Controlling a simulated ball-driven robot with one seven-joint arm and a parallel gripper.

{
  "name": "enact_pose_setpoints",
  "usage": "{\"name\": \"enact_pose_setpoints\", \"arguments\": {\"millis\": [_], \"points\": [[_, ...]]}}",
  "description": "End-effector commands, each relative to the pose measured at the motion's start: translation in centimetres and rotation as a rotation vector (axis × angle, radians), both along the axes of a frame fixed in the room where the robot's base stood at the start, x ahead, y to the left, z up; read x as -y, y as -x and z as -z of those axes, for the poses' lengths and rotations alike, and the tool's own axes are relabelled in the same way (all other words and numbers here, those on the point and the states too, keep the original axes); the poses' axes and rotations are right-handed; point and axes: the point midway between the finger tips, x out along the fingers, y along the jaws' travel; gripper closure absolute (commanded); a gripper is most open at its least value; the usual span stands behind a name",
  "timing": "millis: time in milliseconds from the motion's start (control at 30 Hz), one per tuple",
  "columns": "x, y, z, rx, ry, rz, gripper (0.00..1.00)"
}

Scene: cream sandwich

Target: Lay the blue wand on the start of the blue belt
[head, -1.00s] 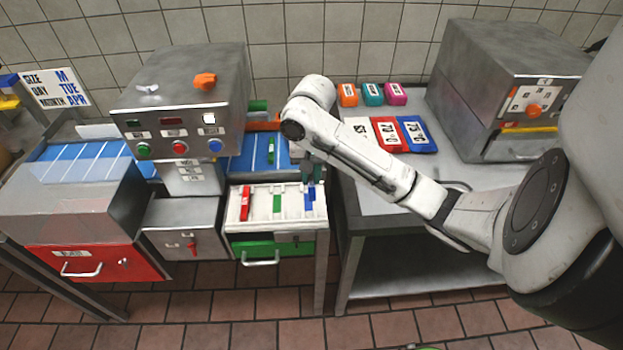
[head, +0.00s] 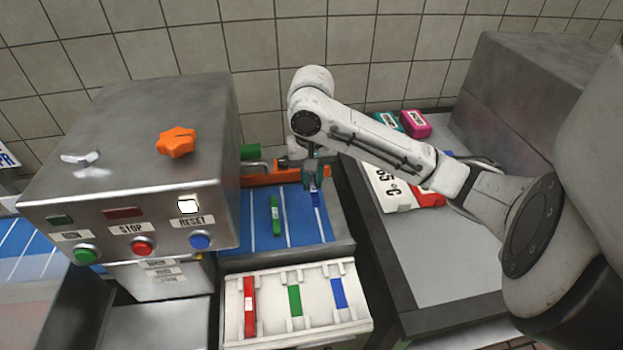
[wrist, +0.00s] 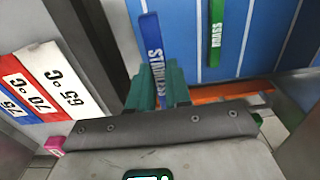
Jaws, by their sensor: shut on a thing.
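My gripper (head: 312,176) is shut on the blue wand (head: 317,198). It holds the wand over the right side of the blue belt (head: 297,228), near the belt's edge. In the wrist view, the teal fingers (wrist: 157,90) grip the lettered end of the blue wand (wrist: 150,40), which points along the belt (wrist: 185,35). I cannot tell whether the wand touches the belt. A green wand (head: 275,216) lies on the belt to the left, roughly parallel to the blue one; it also shows in the wrist view (wrist: 216,30).
A white rack (head: 272,318) with a red wand (head: 249,306) and green and blue strips stands in front of the belt. A steel control box (head: 120,170) is left. An orange bar (head: 262,181) crosses behind. Temperature signs (head: 390,188) lie on the right table.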

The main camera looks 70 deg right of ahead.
Motion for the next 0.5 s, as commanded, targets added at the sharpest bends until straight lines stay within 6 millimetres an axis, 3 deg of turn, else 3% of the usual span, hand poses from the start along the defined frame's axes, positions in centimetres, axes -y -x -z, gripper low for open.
{"name": "enact_pose_setpoints", "arguments": {"millis": [500], "points": [[0.0, 0.0, 4.0, 0.001, 0.001, 0.0, 1.0]]}}
